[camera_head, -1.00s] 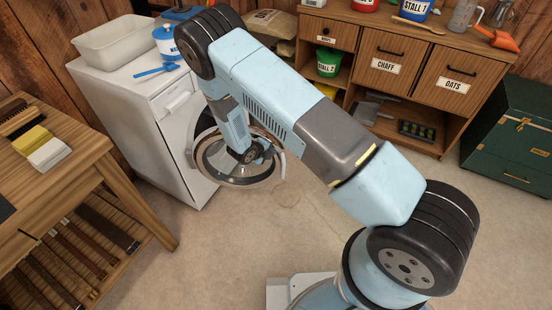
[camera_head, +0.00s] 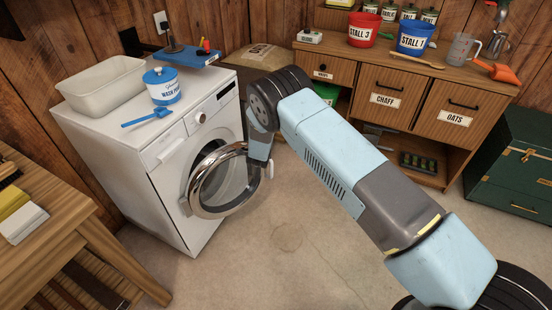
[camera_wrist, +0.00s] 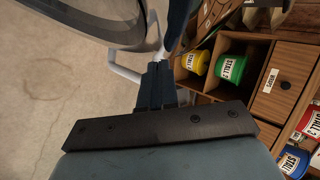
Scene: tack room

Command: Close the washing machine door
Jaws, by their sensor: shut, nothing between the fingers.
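The white washing machine (camera_head: 150,165) stands at the left in the head view. Its round door (camera_head: 222,182), with a chrome ring and glass, hangs partly open, swung out from the front. A pale handle sits at the door's free edge, and a pale bar shows beside my fingers in the wrist view. My gripper (camera_wrist: 160,74) is shut and empty, close to the door (camera_wrist: 105,22), whose dark curved edge fills the upper left of the wrist view.
A white tub (camera_head: 102,87), a wash powder canister (camera_head: 162,87) and a blue scoop (camera_head: 146,118) stand on the machine. A wooden table (camera_head: 75,225) is at the front left. A feed cabinet (camera_head: 385,95) and a green chest (camera_head: 515,165) stand right. The floor between is clear.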

